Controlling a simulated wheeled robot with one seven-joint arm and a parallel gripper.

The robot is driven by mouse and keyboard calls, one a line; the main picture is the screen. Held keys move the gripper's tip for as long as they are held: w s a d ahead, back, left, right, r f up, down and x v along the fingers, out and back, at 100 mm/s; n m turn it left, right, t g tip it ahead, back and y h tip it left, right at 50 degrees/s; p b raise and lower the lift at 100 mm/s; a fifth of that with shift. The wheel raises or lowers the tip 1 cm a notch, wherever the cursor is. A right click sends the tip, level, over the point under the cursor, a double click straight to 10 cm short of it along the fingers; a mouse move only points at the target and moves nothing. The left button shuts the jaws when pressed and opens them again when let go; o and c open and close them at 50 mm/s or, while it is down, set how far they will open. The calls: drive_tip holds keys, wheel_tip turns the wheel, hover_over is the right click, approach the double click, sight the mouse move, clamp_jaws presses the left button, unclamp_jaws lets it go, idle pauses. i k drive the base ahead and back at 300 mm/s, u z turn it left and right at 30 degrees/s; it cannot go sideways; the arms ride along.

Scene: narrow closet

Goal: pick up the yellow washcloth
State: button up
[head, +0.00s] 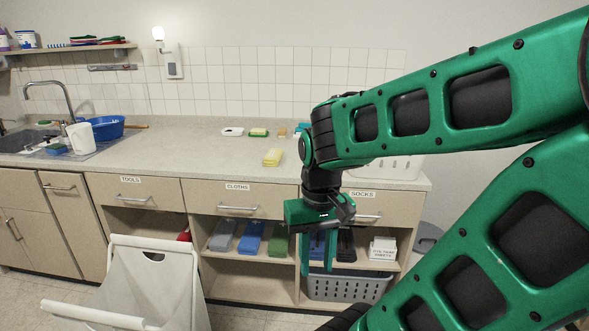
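The yellow washcloth (272,157) lies folded on the grey countertop, near its front edge above the drawer labelled CLOTHS. My gripper (317,268) hangs in front of the cabinet, pointing down, lower than the countertop and to the right of the washcloth. Its two green fingers stand apart with a gap between them, and I see nothing held there. My arm covers part of the counter to the right of the washcloth.
Several small items, including a white dish (232,132) and a green-and-yellow sponge (258,133), lie behind the washcloth. A blue basin (108,127) and white pitcher (81,137) stand by the sink. A white hamper (152,285) stands on the floor front left. The counter left of the washcloth is clear.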

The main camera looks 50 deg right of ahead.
sight(272, 158)
drive_tip(key=k, duration=1.2)
drive_tip(key=z, duration=1)
drive_tip(key=i, duration=2.1)
drive_tip(key=z, duration=0.05)
